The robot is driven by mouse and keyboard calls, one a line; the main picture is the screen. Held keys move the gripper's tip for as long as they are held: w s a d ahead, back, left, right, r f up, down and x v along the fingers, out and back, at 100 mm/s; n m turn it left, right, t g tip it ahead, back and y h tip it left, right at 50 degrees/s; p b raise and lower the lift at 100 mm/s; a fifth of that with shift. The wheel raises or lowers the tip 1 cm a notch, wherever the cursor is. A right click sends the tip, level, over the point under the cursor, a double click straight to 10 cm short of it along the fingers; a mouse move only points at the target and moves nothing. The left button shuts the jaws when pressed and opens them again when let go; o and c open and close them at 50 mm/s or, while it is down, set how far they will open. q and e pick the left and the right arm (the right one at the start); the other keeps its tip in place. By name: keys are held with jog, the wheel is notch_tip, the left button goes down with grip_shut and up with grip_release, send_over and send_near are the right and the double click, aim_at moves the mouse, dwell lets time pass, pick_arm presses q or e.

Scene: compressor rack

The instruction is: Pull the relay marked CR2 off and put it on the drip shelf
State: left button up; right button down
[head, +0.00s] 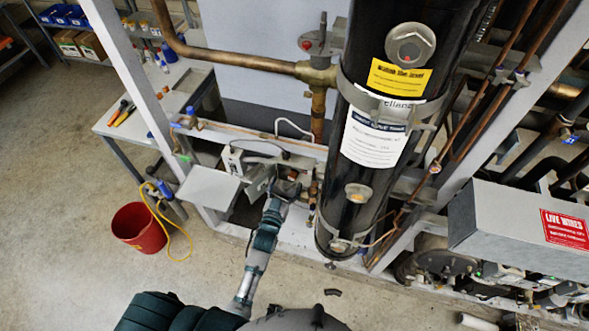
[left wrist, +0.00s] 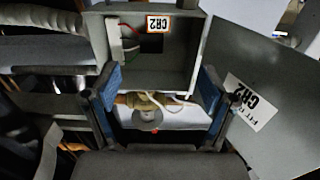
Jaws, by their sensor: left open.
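My left gripper (head: 287,186) is in front of a small open grey box low on the rack. In the left wrist view its blue fingertips (left wrist: 162,88) are wide apart, with nothing between them. A grey panel (left wrist: 262,80) beside the box also bears a CR2 label. I cannot identify the drip shelf for sure. My right gripper is out of view.
A large black cylinder (head: 377,190) stands right of the gripper. Copper pipes (head: 230,55) and a rack upright (head: 140,90) are close by. A grey panel (head: 208,188) juts out left of the gripper. A red bucket (head: 138,229) stands on the floor. A "live wires" box (head: 500,214) is at right.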

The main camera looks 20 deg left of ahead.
pick_arm(q)
jog(key=shift+s+d, duration=0.15)
jog(key=shift+s, duration=0.4)
jog(key=shift+s+d, duration=0.15)
jog(key=shift+s, duration=0.35)
jog(key=shift+d, duration=0.15)
jog(key=shift+a, duration=0.2)
